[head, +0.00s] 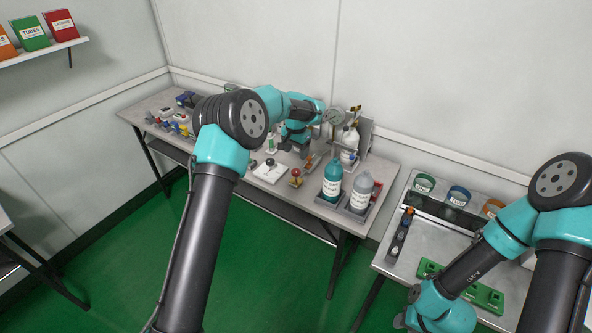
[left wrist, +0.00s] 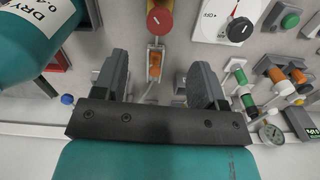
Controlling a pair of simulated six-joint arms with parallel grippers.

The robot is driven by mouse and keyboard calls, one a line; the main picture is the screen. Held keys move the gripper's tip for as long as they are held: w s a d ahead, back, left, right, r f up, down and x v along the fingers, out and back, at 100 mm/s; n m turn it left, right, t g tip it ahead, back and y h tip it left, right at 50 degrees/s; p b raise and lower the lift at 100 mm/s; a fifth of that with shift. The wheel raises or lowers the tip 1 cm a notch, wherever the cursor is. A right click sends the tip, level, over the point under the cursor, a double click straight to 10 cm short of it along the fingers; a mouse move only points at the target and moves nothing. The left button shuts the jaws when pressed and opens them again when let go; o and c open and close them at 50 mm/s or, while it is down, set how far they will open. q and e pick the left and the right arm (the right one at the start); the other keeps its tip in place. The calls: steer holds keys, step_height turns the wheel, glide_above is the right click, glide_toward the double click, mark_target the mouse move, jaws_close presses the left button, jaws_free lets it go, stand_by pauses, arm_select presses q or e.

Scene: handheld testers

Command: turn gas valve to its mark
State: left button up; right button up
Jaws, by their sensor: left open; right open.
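No label tells which fitting is the gas valve. A red round knob (left wrist: 160,21) with a pale line on its face stands at the top of the left wrist view, and in the head view (head: 296,172) near the bench's front edge. Below it in the left wrist view is an orange part (left wrist: 155,62) on a pale metal mount. My left gripper (left wrist: 160,85) is open and empty; the orange part shows between its fingers, with no clear contact. In the head view the left gripper (head: 291,147) points down over the bench. My right gripper is outside the picture.
Orange and green fittings and a round gauge (left wrist: 270,133) lie right. A teal bottle (head: 332,180) and a grey bottle (head: 362,191) stand at the bench's right end.

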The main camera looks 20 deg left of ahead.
mark_target(296, 171)
arm_select(q)
step_height(296, 171, down, 9)
steer(key=shift+f, duration=0.15)
steer(key=shift+c, duration=0.5)
steer(key=c, duration=0.8)
